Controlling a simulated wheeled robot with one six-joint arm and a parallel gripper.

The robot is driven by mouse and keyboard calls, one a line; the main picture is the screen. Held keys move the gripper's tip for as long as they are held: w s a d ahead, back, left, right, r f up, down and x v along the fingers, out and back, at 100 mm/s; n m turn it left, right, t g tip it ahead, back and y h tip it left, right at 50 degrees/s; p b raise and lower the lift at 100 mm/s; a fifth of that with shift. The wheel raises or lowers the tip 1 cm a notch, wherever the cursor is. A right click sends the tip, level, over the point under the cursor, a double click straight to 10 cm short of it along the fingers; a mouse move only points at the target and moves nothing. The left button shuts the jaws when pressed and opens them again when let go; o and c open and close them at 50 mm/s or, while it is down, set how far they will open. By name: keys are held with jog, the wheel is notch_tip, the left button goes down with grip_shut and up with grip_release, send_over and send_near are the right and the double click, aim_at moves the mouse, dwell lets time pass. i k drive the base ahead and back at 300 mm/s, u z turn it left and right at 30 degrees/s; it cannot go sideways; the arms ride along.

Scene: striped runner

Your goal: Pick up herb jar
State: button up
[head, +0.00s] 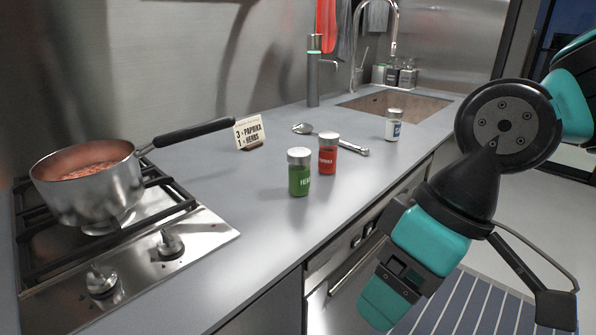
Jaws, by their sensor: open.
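The herb jar (299,173) is a small green jar with a silver lid and white lettering, partly readable as "HE". It stands upright on the grey counter, left of and slightly nearer than a red paprika jar (328,155). My gripper (379,303) is at the lower right, in front of the counter edge and well apart from the herb jar. It holds nothing that I can see and is open, though its fingers are hard to make out from this side.
A pan (88,190) of red food sits on the hob at left. A card (249,132) lists paprika and herbs. A spoon (335,141) lies behind the jars. A white-labelled jar (392,125) stands near the sink (393,104). The counter (235,205) left of the herb jar is clear.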

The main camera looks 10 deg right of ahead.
aim_at(299, 159)
jog(key=u, duration=2.55)
jog(key=k, duration=0.55)
jog(key=z, duration=1.4)
